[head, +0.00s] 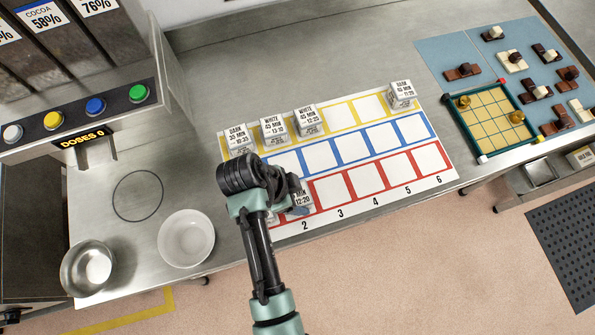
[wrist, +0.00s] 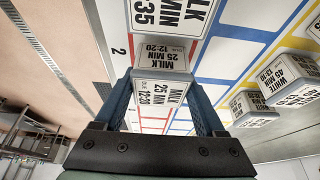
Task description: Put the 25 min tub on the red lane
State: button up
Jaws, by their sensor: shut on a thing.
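The 25 min tub (wrist: 160,92) is a white tub whose label reads MILK, 25 MIN, 12:20. My gripper (wrist: 163,100) is shut on it, one finger on each side, in the wrist view. In the head view my gripper (head: 299,209) and wrist hide most of this tub (head: 302,194); it shows near column 2 of the red lane (head: 371,177). I cannot tell whether it touches the board. Another milk tub (wrist: 165,18), marked 35, stands just beyond it in the wrist view; my arm hides it in the head view.
White and dark tubs (head: 273,130) stand on the yellow lane (head: 339,114), with one dark tub (head: 401,95) at column 6. The blue lane (head: 380,138) looks clear where visible. Red cells 3 to 6 are empty. A bowl (head: 186,238) stands left of my arm.

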jog(key=shift+f, duration=0.45)
jog(key=shift+f, duration=0.1)
